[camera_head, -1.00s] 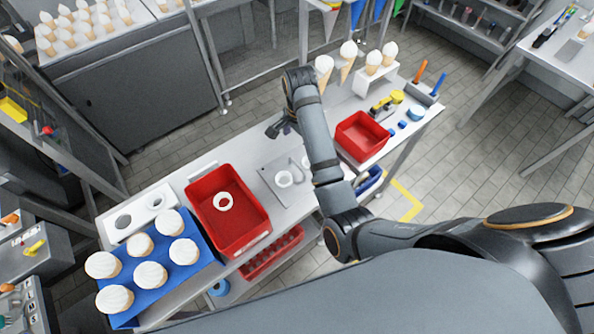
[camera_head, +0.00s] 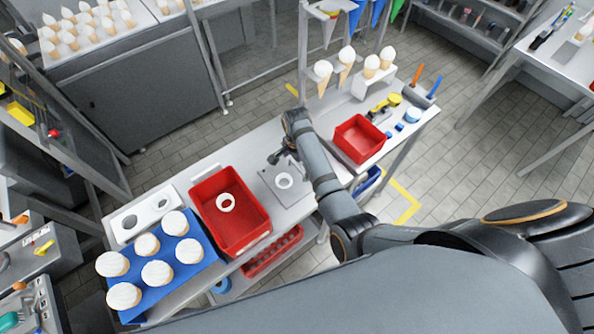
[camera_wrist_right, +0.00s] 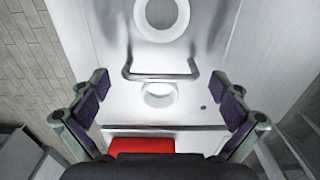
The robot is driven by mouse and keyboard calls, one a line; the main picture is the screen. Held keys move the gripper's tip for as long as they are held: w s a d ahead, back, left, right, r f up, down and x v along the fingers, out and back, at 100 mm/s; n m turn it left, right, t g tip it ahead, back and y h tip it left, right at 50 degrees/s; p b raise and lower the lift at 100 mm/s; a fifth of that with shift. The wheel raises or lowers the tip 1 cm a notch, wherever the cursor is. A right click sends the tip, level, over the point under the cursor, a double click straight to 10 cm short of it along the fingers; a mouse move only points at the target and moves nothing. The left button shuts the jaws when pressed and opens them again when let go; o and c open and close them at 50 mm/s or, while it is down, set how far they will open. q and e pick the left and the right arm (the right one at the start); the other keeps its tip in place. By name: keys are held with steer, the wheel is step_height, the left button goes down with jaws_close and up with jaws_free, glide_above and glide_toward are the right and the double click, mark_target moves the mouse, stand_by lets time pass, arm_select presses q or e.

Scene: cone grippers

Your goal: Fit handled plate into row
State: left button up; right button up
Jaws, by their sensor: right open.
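The handled plate (camera_head: 272,180) is a flat metal plate on the bench, with a white ring (camera_head: 284,181) showing on it and my right arm covering its right part. In the right wrist view the plate (camera_wrist_right: 205,45) carries a raised bar handle (camera_wrist_right: 160,77) between two white rings. My right gripper (camera_head: 283,155) is over the plate's far side. In the wrist view its open fingers (camera_wrist_right: 165,100) stand wide apart, one on each side of the handle's line, with nothing between them gripped. My left gripper is out of view.
A red bin (camera_head: 250,231) with a white ring inside stands left of the plate. A white holder with holes (camera_head: 128,238) and a blue tray (camera_head: 184,275) of white-topped items lie farther left. A smaller red bin (camera_head: 359,155) and ice-cream cones (camera_head: 347,55) are on the right.

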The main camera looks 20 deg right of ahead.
steer(key=shift+w+f, duration=0.1)
steer(key=shift+f, duration=0.15)
steer(key=c, duration=1.5)
steer(key=shift+r, duration=0.15)
steer(key=shift+c, duration=0.9)
